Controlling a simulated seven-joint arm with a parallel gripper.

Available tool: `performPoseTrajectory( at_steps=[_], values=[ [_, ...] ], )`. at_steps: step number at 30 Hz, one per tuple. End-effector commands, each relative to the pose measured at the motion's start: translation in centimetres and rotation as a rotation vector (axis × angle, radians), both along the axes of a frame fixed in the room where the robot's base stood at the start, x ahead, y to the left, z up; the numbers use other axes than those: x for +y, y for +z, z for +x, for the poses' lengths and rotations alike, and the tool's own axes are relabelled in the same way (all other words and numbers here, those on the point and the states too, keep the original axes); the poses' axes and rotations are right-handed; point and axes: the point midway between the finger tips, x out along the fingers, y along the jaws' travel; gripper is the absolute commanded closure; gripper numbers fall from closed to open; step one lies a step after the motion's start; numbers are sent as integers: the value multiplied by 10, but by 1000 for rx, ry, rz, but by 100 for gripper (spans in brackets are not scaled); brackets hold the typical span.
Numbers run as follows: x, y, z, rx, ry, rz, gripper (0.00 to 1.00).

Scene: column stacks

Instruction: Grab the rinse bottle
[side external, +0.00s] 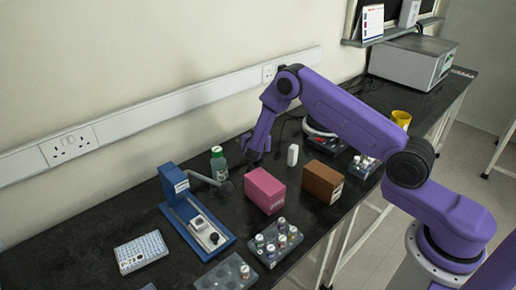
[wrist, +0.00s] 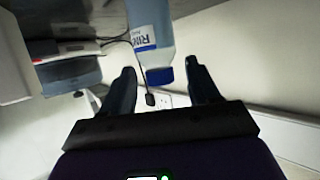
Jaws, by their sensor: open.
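The rinse bottle (wrist: 150,25), with a white label reading "RIN", shows at the top middle of the wrist view, its blue end pointing down the picture. My gripper (wrist: 159,66) is open, and the bottle appears in the gap between its fingertips; contact cannot be told.
A blue device (side external: 175,185) with a grey arm stands left of the bottle. A pink box (side external: 265,190) and a brown box (side external: 323,181) stand to the right, with a small white container (side external: 293,154) behind. Vial racks (side external: 277,242) are at the front. The wall is close behind.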

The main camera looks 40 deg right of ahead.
Motion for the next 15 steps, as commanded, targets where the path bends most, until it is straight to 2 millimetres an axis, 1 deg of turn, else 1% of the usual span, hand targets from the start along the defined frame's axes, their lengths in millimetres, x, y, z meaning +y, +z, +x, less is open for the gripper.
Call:
performPoseTrajectory(
  at_steps=[1,6,15],
  values=[
    [-7,-3,5,-2,-4,0,39],
    [-17,-10,16,-1,-2,1,39],
    [-21,-11,19,-1,0,1,39]
  ],
)
